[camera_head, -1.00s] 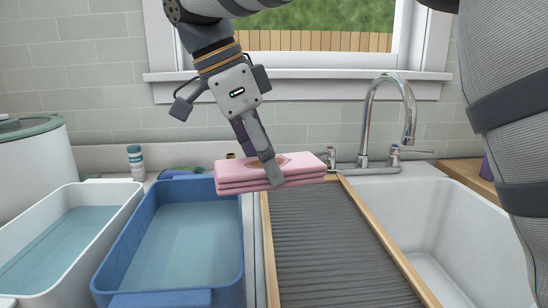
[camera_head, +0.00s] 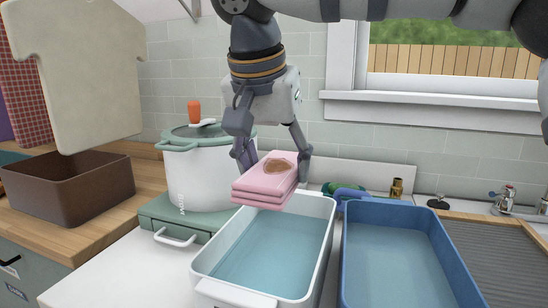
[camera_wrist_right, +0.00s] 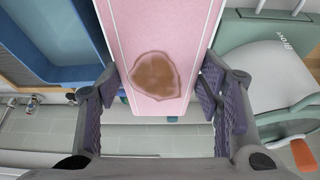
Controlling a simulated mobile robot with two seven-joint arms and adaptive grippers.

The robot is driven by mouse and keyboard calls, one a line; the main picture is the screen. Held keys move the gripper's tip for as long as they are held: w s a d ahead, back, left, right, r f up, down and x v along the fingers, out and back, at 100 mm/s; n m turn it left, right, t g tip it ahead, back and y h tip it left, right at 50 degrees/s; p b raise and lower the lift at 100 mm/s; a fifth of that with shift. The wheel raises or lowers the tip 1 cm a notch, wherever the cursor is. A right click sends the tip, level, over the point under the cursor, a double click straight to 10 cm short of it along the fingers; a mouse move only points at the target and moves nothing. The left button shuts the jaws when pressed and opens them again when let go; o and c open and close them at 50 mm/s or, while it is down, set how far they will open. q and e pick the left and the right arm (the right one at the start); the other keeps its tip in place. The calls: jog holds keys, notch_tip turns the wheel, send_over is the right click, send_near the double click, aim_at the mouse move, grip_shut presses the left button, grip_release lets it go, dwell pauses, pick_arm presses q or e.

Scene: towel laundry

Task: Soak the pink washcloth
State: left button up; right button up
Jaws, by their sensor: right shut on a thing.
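The pink washcloth (camera_head: 270,180) is folded into a thick stack with a brown stain on top. In the head view it is above the back left part of the white basin (camera_head: 212,258), which holds water. My right gripper (camera_head: 275,170) is shut on the washcloth, one finger at each side. In the right wrist view the washcloth (camera_wrist_right: 190,35) runs between the purple-padded fingers of the gripper (camera_wrist_right: 160,80), with its stain facing the camera. My left gripper is not in view.
A blue basin (camera_head: 344,275) with water stands right of the white one. Behind left are a white pot (camera_head: 195,185) on a green stove (camera_head: 160,212) and a brown bin (camera_head: 70,190). A ribbed drying rack (camera_head: 495,255) lies at right.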

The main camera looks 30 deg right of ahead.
notch_tip(320, 180, down, 10)
dwell(0.5)
jog(key=shift+f, duration=0.1)
jog(key=o, duration=1.2)
jog(key=shift+o, duration=0.2)
jog(key=shift+r, duration=4)
